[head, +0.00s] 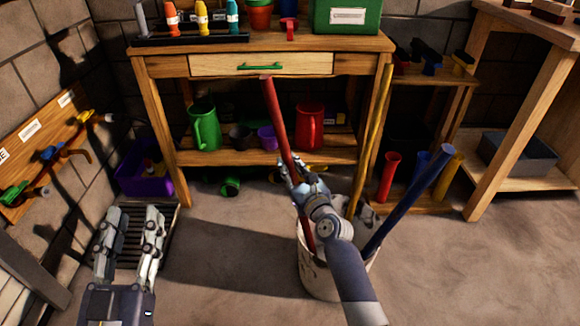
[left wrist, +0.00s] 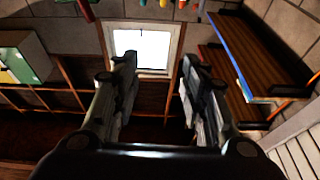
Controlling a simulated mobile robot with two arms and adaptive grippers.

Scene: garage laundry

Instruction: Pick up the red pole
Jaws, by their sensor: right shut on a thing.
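The red pole (head: 275,115) leans upright out of a white bucket (head: 318,278), its top near the table drawer. My right gripper (head: 292,180) is shut on the red pole about midway along it; the hand hides part of the pole. The pole's lower end is inside the bucket. A yellow pole (head: 372,140) and a blue pole (head: 410,198) also stand in the bucket. My left gripper (head: 130,228) is open and empty at the lower left; its two parted fingers also show in the left wrist view (left wrist: 157,95).
A wooden table (head: 160,72) with a drawer and lower shelf stands behind the bucket, holding watering cans and pots. A purple crate (head: 145,182) and dark floor grate (head: 128,250) are at left. Floor between the left gripper and bucket is clear.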

